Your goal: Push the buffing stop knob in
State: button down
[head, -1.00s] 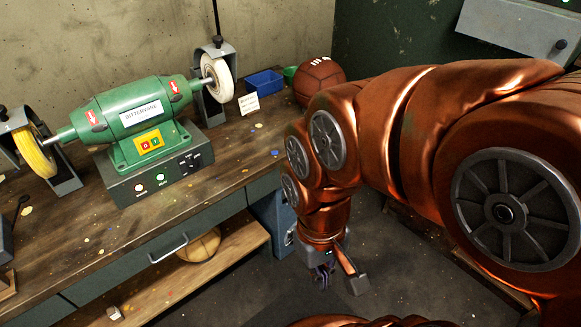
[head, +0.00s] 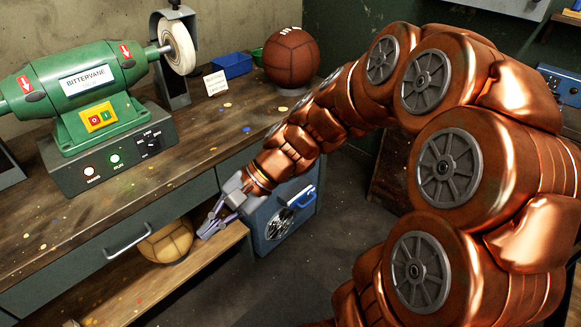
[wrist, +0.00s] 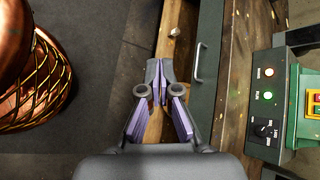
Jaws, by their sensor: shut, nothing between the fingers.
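The green buffing machine (head: 75,85) stands on the workbench, its dark control base (head: 140,155) facing front. The base carries a red-lit button (head: 88,171), a green-lit button (head: 114,158) and a black knob (head: 151,148). A yellow plate (head: 99,117) above has a red and a green button. I cannot tell which is the stop knob. In the wrist view the base shows at right, with the red light (wrist: 269,72), green light (wrist: 267,95) and black knob (wrist: 264,130). My gripper (head: 208,230) is shut and empty, in front of the bench and below its top, apart from the controls.
The drawer handle (head: 128,240) sticks out left of my gripper. A tan ball (head: 166,243) lies on the lower shelf (head: 185,260). A brown leather ball (head: 291,57), a blue bin (head: 232,64) and a small sign (head: 215,83) stand on the bench. Grey floor is clear below.

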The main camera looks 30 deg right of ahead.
jog(key=w+d+f+m+t+y+b, duration=0.1)
jog(key=w+d+f+m+t+b, duration=0.45)
jog(key=w+d, duration=0.3)
jog(key=w+d+f+m+t+b, duration=0.45)
jog(key=w+d+m, duration=0.25)
jog(key=d, duration=0.3)
jog(key=d+f+m+t+h+b, duration=0.3)
jog(key=d+f+m, duration=0.1)
jog(key=d, duration=0.7)
jog(key=w+d+f+m+t+h+b, duration=0.1)
jog(key=d+f+m+t+h+b, duration=0.2)
jog(key=d+m, duration=0.3)
jog(key=d+f+h, duration=0.1)
jog(key=d, duration=0.3)
jog(key=shift+d+f+m, duration=0.35)
jog(key=shift+f, duration=0.05)
jog(key=shift+w+b, duration=0.15)
jog(key=shift+b, duration=0.15)
jog(key=b+x, duration=0.3)
jog(key=x, duration=1)
jog(key=shift+w+r+b, duration=0.2)
jog(key=shift+w+b, duration=0.1)
jog(key=shift+w, duration=0.1)
